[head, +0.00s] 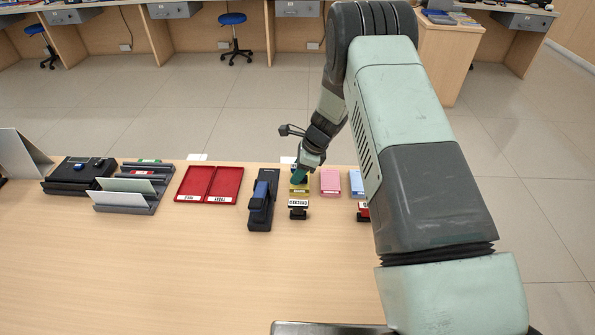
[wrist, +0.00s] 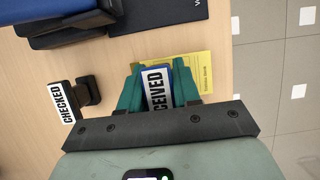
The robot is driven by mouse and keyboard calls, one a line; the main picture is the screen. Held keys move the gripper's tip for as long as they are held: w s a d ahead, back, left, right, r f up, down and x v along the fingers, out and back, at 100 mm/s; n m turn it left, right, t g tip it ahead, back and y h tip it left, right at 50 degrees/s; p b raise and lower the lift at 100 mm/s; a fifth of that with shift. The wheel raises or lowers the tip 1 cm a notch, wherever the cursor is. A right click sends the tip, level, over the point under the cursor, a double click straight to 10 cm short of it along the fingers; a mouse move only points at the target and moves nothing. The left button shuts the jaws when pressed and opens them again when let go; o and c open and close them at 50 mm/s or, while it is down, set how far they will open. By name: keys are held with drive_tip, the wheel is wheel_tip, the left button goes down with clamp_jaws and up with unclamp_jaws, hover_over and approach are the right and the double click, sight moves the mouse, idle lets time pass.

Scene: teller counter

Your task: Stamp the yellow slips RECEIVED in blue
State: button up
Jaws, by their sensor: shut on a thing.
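My gripper (head: 299,177) is shut on the RECEIVED stamp (wrist: 157,92), which has a white label with black letters and a blue edge. The green fingers stand on both sides of it in the wrist view. The stamp is over the yellow slips (wrist: 193,72), which lie near the far edge of the counter; they also show in the head view (head: 299,188). I cannot tell whether the stamp touches the paper. The fingers and stamp hide part of the top slip.
A CHECKED stamp (head: 298,208) stands just nearer than the yellow slips. Pink slips (head: 330,182) and blue slips (head: 356,184) lie to the right, with a red stamp (head: 363,211) partly behind my arm. A black blue-topped device (head: 261,205), red pad (head: 209,184) and slip rack (head: 132,203) are left.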

drive_tip(key=shift+f, duration=0.4)
idle(1.0)
drive_tip(key=shift+r, duration=3.05)
